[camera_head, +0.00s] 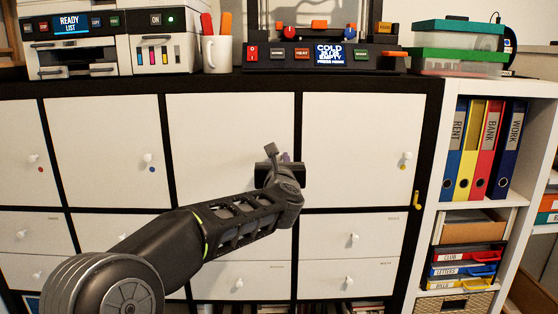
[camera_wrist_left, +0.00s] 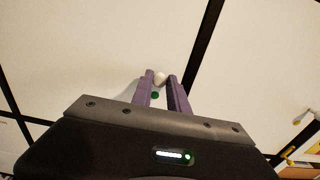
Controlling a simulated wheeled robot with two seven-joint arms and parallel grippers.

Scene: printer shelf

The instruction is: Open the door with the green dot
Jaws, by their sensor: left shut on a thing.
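The white door with the green dot (camera_head: 225,130) is the middle upper door of the shelf, and it looks closed. In the left wrist view its green dot (camera_wrist_left: 155,96) shows just below a round white knob (camera_wrist_left: 159,77). My left gripper (camera_head: 285,157) is at the right edge of this door. Its purple fingers lie on either side of the knob, shut on it. In the head view the gripper hides the knob and dot. My right gripper is in neither view.
Doors with a red dot (camera_head: 39,170), a blue dot (camera_head: 152,169) and a yellow dot (camera_head: 403,167) flank it. Drawers (camera_head: 350,237) lie below. A printer (camera_head: 70,48) and a mug (camera_head: 217,55) stand on top. A binder shelf (camera_head: 431,140) is at right.

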